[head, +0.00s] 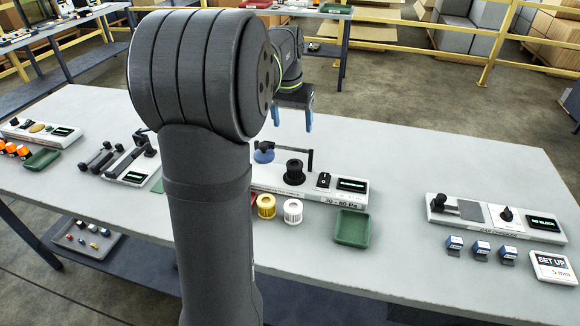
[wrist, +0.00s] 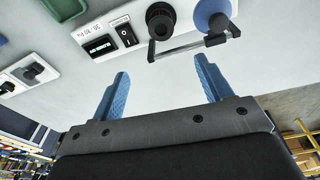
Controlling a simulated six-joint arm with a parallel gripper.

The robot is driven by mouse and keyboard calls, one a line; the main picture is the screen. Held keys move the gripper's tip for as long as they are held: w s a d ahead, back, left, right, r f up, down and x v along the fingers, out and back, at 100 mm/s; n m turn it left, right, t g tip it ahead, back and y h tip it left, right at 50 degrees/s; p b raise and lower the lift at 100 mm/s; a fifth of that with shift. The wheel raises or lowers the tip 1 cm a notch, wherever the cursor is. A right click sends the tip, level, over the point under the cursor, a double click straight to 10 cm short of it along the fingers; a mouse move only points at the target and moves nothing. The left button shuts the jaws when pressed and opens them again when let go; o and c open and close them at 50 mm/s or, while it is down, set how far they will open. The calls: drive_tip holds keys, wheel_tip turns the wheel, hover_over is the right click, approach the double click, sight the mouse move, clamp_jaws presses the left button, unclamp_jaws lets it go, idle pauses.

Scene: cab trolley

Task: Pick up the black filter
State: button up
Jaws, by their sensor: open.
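A black, round, stepped piece (head: 294,172) stands upright on the pale test station (head: 345,197) at the middle of the table; it also shows at the top of the wrist view (wrist: 160,20). It is the only filter-like black thing I see, but I cannot tell for sure whether it is the filter or part of the station. A yellow filter (head: 266,206) and a white filter (head: 292,212) stand in front of the station. My gripper (head: 292,120) is open and empty, above and behind the station. Its two blue fingers (wrist: 162,72) are wide apart, touching nothing.
A blue disc (head: 263,153) and a dark bar stand beside the black piece. A green tray (head: 352,228) lies to the right. Another station (head: 490,218) with small blue blocks is farther right. My arm hides part of the table; bare table lies behind the station.

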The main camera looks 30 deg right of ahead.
drive_tip(key=s+a+f+m+t+h, duration=0.1)
drive_tip(key=s+a+f+t+h, duration=0.1)
drive_tip(key=s+a, duration=0.15)
approach(294, 164)
drive_tip(key=shift+m, duration=0.3)
drive_tip(key=x, duration=0.6)
drive_tip(key=shift+s+f, duration=0.2)
drive_tip(key=shift+f, duration=0.05)
drive_tip(key=shift+h, duration=0.3)
drive_tip(key=shift+w+x, duration=0.15)
drive_tip(key=shift+x, duration=1.3)
drive_tip(key=shift+w+x, duration=0.1)
drive_tip(key=shift+x, duration=1.3)
drive_tip(key=c, duration=1.2)
drive_tip(key=shift+o, duration=0.2)
drive_tip(key=shift+r, duration=0.1)
